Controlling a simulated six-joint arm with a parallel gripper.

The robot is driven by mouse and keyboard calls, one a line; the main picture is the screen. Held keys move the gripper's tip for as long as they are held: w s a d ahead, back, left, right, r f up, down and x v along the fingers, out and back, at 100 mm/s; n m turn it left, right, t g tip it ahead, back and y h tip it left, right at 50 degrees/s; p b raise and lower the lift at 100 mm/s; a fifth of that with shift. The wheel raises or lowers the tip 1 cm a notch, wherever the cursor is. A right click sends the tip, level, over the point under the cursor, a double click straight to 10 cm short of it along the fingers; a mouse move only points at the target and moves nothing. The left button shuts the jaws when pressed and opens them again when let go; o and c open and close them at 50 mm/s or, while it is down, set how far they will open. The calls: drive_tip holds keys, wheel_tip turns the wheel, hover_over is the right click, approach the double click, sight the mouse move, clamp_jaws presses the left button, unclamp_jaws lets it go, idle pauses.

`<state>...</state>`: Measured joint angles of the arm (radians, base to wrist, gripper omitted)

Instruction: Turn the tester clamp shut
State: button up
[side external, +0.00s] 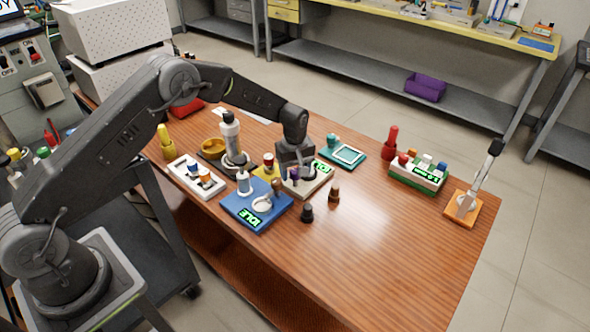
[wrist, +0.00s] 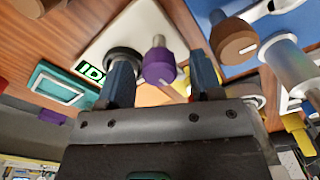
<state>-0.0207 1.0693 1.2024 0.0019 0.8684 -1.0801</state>
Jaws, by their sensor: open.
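A white tester (side external: 318,180) with a green-lit display stands mid-table under my gripper; it also shows in the wrist view (wrist: 130,28), its display reading partly "ID". A purple knob (wrist: 160,68) on a grey metal shaft stands at the tester. The knob shows small in the side view (side external: 294,174). My gripper (wrist: 160,62) is open, pointing down, with one finger on each side of the purple knob. Gaps show between the knob and both fingers. A round black part (wrist: 125,54) sits just behind the left finger. The tester's clamp opening cannot be made out.
A blue device (side external: 240,200) reading "IDLE", with a brown knob (wrist: 234,38), stands close beside the tester. A teal device (side external: 345,154) is behind it. Loose black (side external: 306,213) and brown (side external: 334,195) pieces lie in front. The table's front right is clear.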

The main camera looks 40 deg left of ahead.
drive_tip(key=c, duration=0.9)
drive_tip(key=shift+m, duration=0.3)
drive_tip(key=m, duration=0.3)
drive_tip(key=shift+m, duration=0.3)
drive_tip(key=m, duration=0.4)
drive_tip(key=shift+d+m, duration=0.1)
drive_tip(key=shift+m, duration=0.2)
drive_tip(key=m, duration=0.4)
drive_tip(key=shift+m, duration=2.5)
